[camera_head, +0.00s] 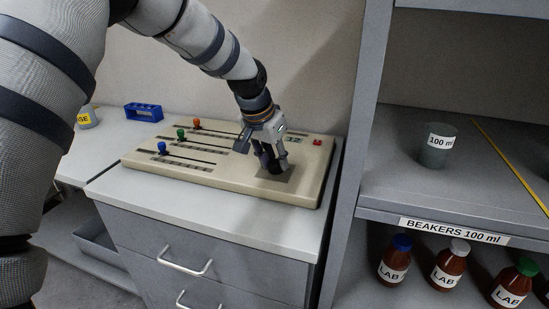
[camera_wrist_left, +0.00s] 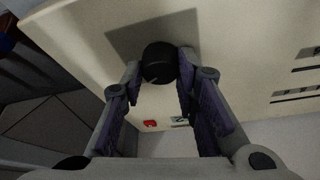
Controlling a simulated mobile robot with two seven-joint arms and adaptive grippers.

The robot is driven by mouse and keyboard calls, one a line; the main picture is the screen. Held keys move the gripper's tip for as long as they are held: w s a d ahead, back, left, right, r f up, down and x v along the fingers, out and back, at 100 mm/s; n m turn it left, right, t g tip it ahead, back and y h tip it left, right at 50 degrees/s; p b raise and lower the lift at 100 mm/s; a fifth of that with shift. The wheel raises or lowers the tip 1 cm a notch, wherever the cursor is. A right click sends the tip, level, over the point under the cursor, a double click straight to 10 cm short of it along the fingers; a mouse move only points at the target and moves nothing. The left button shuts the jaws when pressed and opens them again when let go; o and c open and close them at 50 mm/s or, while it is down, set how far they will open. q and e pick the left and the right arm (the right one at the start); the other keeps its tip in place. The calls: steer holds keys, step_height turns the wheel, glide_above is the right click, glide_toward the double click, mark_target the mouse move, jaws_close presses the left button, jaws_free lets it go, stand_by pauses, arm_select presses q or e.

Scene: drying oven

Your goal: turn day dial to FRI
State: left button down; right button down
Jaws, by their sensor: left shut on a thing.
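A black round dial (camera_wrist_left: 160,62) sits on a grey square plate on the beige control panel (camera_head: 225,182). In the head view the dial is mostly hidden by my left gripper (camera_head: 272,163), which reaches down on it from above. In the left wrist view my left gripper (camera_wrist_left: 158,80) has one finger on each side of the dial, shut on it. The day markings around the dial cannot be read in either view. My right gripper is not in view.
The panel has sliders with blue (camera_head: 162,147), green (camera_head: 181,134) and orange (camera_head: 196,123) knobs, and a red button (camera_head: 317,142). A shelf with a beaker (camera_head: 437,150) and brown bottles (camera_head: 394,265) stands at the right.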

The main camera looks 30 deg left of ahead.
arm_select(q)
steer(key=c, duration=1.2)
jaws_free()
steer(key=shift+c, duration=0.2)
steer(key=v, duration=1.2)
